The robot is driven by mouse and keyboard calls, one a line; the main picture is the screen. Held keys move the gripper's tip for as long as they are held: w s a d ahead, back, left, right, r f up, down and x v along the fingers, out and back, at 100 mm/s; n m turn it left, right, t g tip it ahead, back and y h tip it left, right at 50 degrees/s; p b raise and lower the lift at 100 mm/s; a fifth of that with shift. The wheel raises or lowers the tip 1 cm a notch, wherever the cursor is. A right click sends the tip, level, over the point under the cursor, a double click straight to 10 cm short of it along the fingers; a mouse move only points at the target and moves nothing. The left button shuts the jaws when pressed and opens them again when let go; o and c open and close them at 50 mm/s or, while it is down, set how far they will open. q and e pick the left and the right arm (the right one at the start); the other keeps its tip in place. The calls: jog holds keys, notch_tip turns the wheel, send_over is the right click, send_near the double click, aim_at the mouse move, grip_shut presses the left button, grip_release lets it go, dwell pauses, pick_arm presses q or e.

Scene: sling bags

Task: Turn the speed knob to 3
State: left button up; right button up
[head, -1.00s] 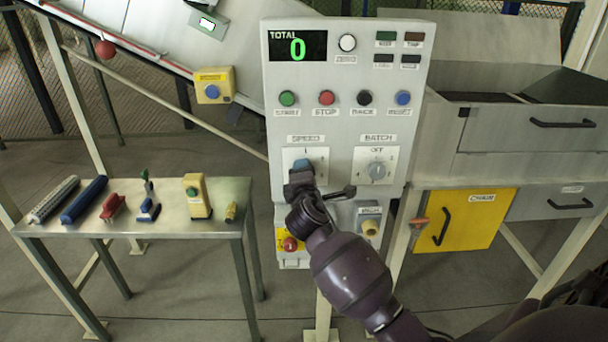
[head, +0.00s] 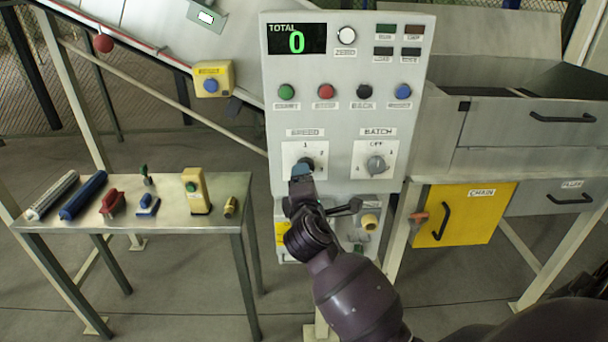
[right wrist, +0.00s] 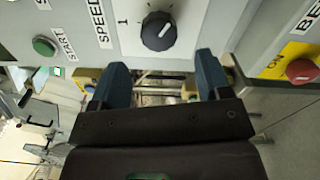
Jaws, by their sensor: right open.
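The speed knob (head: 307,161) is on the grey control panel (head: 346,110), below the SPEED label. In the head view its lower part is hidden by my right gripper (head: 301,173). In the right wrist view the black knob (right wrist: 158,31) shows a white pointer line slanting to the upper right, away from the printed 1 at its left. I cannot read the number at the pointer. My right gripper (right wrist: 161,62) is open and empty, its two blue fingers just short of the knob and apart from it. My left gripper is not in view.
The batch knob (head: 376,165) is right of the speed knob. Buttons, including a green start button (head: 286,91), sit above. A red button (right wrist: 301,70) on yellow is at the right in the wrist view. A metal table (head: 175,222) with tools stands left.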

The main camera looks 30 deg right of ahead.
jog(key=shift+v, duration=2.1)
